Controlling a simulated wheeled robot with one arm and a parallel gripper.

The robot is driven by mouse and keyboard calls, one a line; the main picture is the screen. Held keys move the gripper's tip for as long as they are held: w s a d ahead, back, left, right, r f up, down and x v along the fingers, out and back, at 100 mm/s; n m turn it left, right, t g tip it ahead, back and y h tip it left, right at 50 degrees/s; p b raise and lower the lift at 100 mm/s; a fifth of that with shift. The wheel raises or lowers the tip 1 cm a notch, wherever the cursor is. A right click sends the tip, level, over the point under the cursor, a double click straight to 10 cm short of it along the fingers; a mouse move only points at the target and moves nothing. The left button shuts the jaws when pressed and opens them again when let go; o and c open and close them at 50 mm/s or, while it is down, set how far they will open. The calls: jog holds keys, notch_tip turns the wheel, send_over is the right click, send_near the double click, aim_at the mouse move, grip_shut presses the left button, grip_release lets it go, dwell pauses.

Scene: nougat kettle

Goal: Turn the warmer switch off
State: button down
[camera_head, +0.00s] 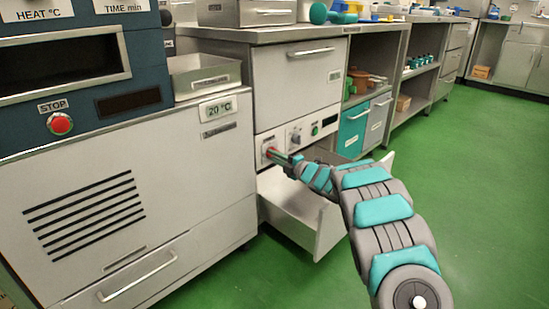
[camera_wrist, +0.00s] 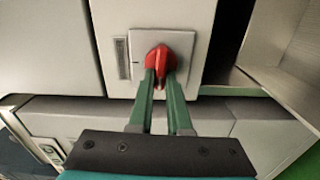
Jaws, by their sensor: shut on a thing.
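The warmer switch is a red rotary knob (camera_wrist: 160,58) on a pale square plate (camera_wrist: 140,42) in the wrist view. The fingers of my gripper (camera_wrist: 162,78) are closed around the knob, one on each side. In the head view, my gripper (camera_head: 281,157) reaches the switch plate (camera_head: 268,146) at the left end of the warmer's front panel. The knob is mostly hidden there by the fingers. A small label strip (camera_wrist: 122,58) is left of the plate in the wrist view; its text is too small to read.
An open drawer (camera_head: 300,212) sticks out below the panel, under my arm. A black knob and a green button (camera_head: 314,130) are right of the switch. A cabinet with a red stop button (camera_head: 60,123) stands left. The green floor (camera_head: 480,170) at right is clear.

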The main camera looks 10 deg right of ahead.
jog(key=shift+a+f+n, duration=0.1)
jog(key=shift+f+n, duration=0.1)
jog(key=shift+n, duration=0.2)
jog(key=c, duration=0.9)
grip_release()
jog(key=shift+o, duration=0.2)
jog(key=shift+r, duration=0.1)
jog(key=shift+s, duration=0.1)
jog(key=v, duration=0.7)
jog(key=shift+s+d+p, duration=0.25)
jog(key=shift+d+p, duration=0.05)
jog(key=shift+p, duration=0.1)
